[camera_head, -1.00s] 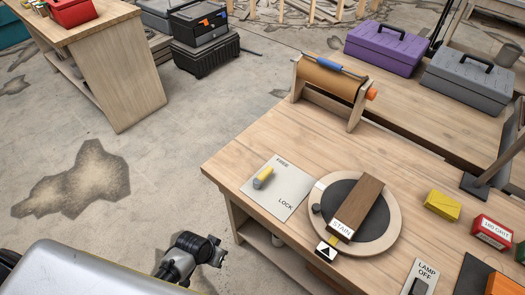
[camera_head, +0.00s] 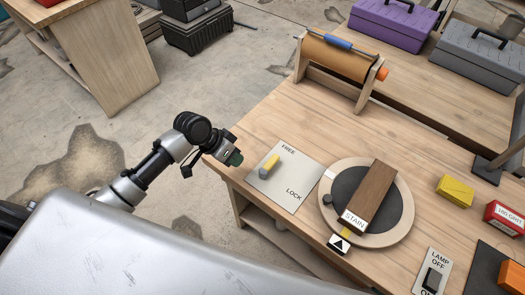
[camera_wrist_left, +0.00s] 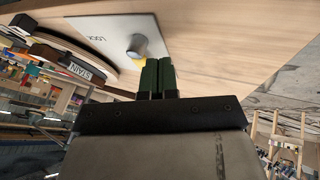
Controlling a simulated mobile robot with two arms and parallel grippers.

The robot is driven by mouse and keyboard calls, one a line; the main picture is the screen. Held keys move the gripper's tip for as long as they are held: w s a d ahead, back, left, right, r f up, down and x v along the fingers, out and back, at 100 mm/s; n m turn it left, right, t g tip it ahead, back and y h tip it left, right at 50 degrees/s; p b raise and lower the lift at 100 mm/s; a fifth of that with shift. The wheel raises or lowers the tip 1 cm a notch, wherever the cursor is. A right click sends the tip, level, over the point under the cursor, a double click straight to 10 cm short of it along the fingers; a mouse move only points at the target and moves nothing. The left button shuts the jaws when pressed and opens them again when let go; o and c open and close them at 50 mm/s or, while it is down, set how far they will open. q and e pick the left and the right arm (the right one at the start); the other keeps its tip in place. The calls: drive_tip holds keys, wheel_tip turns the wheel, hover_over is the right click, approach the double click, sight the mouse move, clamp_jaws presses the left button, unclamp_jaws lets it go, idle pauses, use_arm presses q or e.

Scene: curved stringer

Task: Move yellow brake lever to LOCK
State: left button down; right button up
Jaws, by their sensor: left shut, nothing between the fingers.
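The yellow brake lever (camera_head: 270,163) sits on a pale plate (camera_head: 282,190) marked FREE at its far end and LOCK at its near end. The lever has a grey knob and points toward FREE. My left gripper (camera_head: 236,158) is shut and empty, left of the plate by the table edge, apart from the lever. In the left wrist view its dark green fingertips (camera_wrist_left: 157,62) are together, and the grey knob (camera_wrist_left: 137,45) shows just beyond them with a little yellow under it. My right gripper is not in view.
A round turntable (camera_head: 404,225) with a brown block labelled STAIN (camera_head: 372,195) stands right of the plate. A paper roll holder (camera_head: 340,65) is behind. A lamp switch (camera_head: 432,275) and yellow block (camera_head: 455,190) are at the right.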

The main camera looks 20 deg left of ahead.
sight(269, 166)
use_arm(q)
drive_tip(key=w+a+r+h, duration=0.1)
drive_tip(key=w+a+r, duration=0.2)
drive_tip(key=w+r, duration=0.1)
drive_tip(key=shift+w+a+r, duration=0.3)
drive_tip(key=shift+w+r, duration=0.05)
drive_tip(key=shift+w, duration=0.3)
drive_tip(key=p+x, duration=0.1)
drive_tip(key=x, duration=0.8)
drive_tip(key=shift+w+d+f, duration=0.1)
drive_tip(key=shift+d+f, duration=0.05)
drive_tip(key=shift+d, duration=0.05)
drive_tip(key=d+p, duration=0.1)
drive_tip(key=s+d+p, duration=0.1)
drive_tip(key=d, duration=0.1)
drive_tip(key=shift+d+f, duration=0.1)
drive_tip(key=shift+f, duration=0.05)
drive_tip(key=shift+s+d, duration=0.15)
drive_tip(key=shift+d, duration=0.2)
drive_tip(key=shift+f, duration=0.15)
